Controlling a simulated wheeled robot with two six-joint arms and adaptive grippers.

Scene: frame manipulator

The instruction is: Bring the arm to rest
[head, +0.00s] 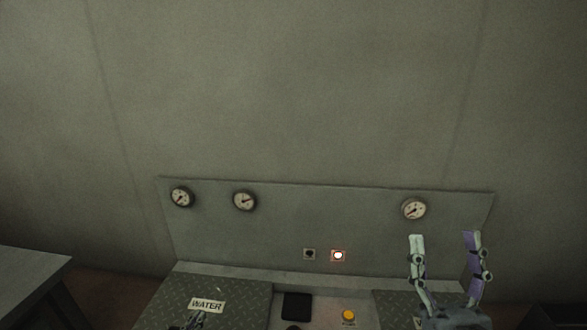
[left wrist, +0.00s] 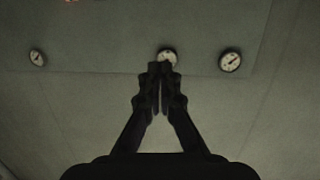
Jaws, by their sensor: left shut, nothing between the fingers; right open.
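My left gripper (head: 198,318) shows only as a small dark tip at the bottom edge of the head view, in front of the WATER label (head: 207,305). In the left wrist view its two dark fingers (left wrist: 160,68) meet at the tips with nothing between them, overlapping a gauge (left wrist: 167,55) in the picture. My right gripper (head: 444,236) stands upright at the right of the head view, its fingers wide apart and empty. It appears in front of the panel, below the right gauge (head: 413,209). Most of my left arm is out of the head view.
The grey panel (head: 280,225) carries more gauges (head: 245,200), a dark button (head: 309,254) and a lit red-rimmed button (head: 338,255). The console below has a black square (head: 296,306) and a yellow button (head: 348,315). A grey table (head: 30,280) stands at the left.

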